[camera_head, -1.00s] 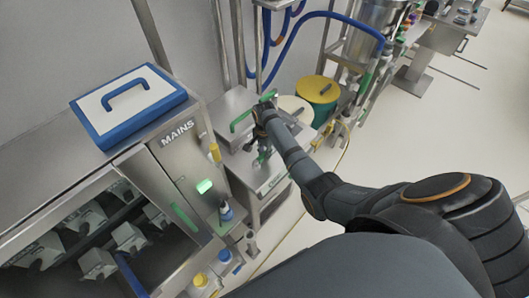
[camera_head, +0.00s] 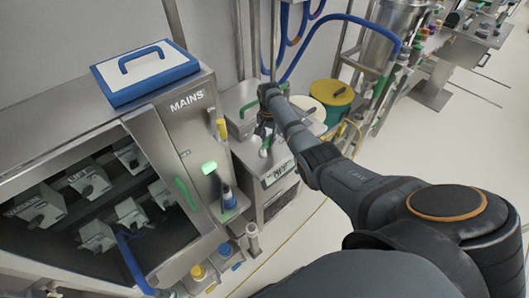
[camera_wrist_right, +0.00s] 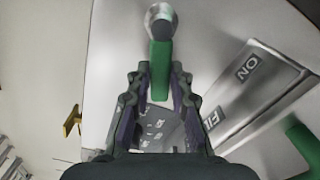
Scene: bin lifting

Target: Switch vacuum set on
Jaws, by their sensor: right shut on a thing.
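A small steel cabinet (camera_head: 243,155) stands right of the large MAINS cabinet in the head view. My right gripper (camera_head: 265,133) is over its top, reached by my arm from the lower right. In the right wrist view my right gripper (camera_wrist_right: 155,95) is shut on a green lever handle (camera_wrist_right: 160,68), with a finger on each side of it. The lever's round metal end (camera_wrist_right: 160,18) lies beyond the fingertips. A metal plate (camera_wrist_right: 262,90) beside it carries the word ON and a second, partly hidden word. My left gripper is not in view.
The MAINS cabinet (camera_head: 187,130) has an open front with several labelled switch boxes inside. A blue-rimmed lid (camera_head: 145,72) lies on top. A yellow-lidded drum (camera_head: 330,93) and blue hoses stand behind my arm. Another green handle (camera_wrist_right: 303,140) is at right in the wrist view.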

